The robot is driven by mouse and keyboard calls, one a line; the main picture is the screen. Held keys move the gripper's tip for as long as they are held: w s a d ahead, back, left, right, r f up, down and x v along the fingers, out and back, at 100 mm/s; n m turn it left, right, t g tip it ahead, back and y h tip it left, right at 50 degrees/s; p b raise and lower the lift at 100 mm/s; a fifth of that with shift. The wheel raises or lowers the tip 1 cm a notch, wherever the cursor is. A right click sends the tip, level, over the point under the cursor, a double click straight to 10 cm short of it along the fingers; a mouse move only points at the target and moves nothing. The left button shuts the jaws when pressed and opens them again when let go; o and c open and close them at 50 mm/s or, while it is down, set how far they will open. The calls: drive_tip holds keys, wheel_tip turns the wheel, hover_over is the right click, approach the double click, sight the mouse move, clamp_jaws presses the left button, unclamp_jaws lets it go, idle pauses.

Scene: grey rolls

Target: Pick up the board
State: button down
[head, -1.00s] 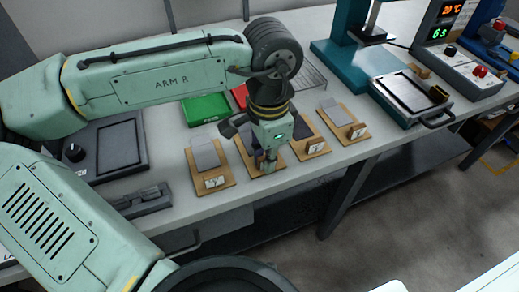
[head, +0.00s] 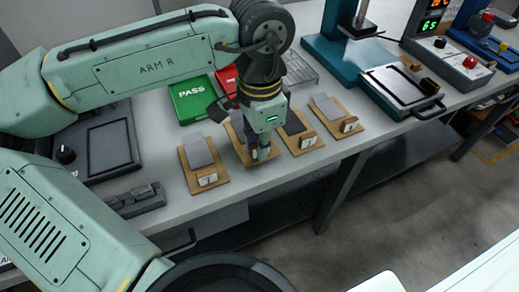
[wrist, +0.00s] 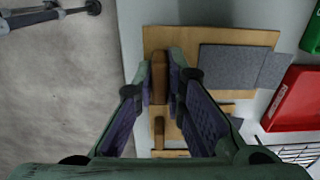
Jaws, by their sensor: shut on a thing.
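Several wooden boards, each with a grey sheet and a labelled upright block, lie in a row on the bench in the head view. My gripper (head: 262,152) points down at the second board from the left (head: 238,145) and hides part of it. In the wrist view my gripper (wrist: 160,78) has its fingers on either side of the wooden block of a board (wrist: 190,38), shut on it. That board has a dark grey sheet (wrist: 228,66). I cannot tell whether the board is clear of the bench.
Close neighbours are the leftmost board (head: 202,165) and the board to the right (head: 298,140). A green PASS tray (head: 195,97) and a red tray (head: 228,78) stand behind. A teal press (head: 345,60) and a hot plate (head: 397,88) stand at right. The bench's front edge is near.

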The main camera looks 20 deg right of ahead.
drive_tip(key=s+r+b, duration=0.2)
drive_tip(key=s, duration=1.4)
drive_tip(key=shift+d, duration=0.4)
drive_tip(key=shift+w+a+r, duration=0.1)
drive_tip(key=shift+r, duration=0.05)
